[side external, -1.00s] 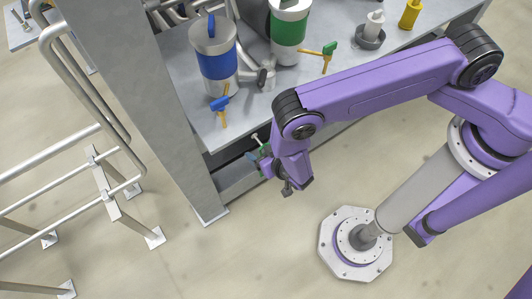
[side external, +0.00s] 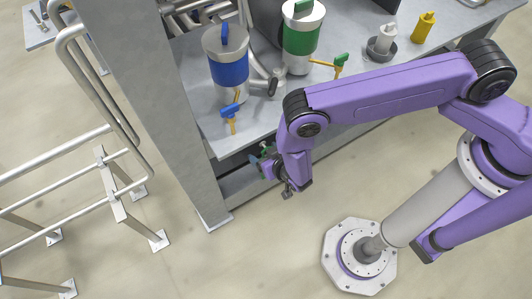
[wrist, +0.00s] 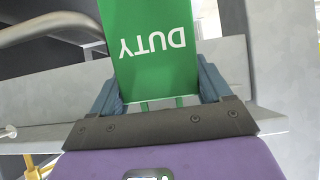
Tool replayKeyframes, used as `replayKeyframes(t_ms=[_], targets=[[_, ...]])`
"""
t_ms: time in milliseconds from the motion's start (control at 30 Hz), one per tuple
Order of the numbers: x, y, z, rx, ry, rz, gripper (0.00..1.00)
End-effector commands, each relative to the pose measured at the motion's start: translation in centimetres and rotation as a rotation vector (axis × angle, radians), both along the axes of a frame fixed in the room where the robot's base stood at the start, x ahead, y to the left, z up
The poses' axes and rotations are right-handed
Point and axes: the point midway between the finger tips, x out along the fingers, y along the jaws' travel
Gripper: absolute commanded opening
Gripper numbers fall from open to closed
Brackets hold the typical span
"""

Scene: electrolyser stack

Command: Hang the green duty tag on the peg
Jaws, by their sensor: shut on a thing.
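The green duty tag (wrist: 155,48) fills the top middle of the wrist view, its white word DUTY upside down. My gripper (wrist: 160,98) is shut on the tag, with one blue-grey finger at each side of it. In the side external view my gripper (side external: 266,169) is just in front of the bench's front edge, and the tag is small and mostly hidden there. A small pale stub at the bench edge, which looks like the peg (side external: 265,146), is just above the gripper. I cannot tell whether the tag touches it.
A grey post (side external: 180,110) stands left of my gripper, with railings (side external: 120,185) beyond. The floor in front is clear.

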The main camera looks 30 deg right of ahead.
Motion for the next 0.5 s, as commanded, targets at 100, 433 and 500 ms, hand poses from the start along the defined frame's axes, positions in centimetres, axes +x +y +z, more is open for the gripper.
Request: replayKeyframes(t_ms=[100, 433, 500], targets=[[-0.01, 0.02, 0.01, 0.000, 0.000, 0.000, 0.49], [-0.02, 0.02, 0.01, 0.000, 0.000, 0.000, 0.81], [-0.01, 0.02, 0.02, 0.000, 0.000, 0.000, 1.00]])
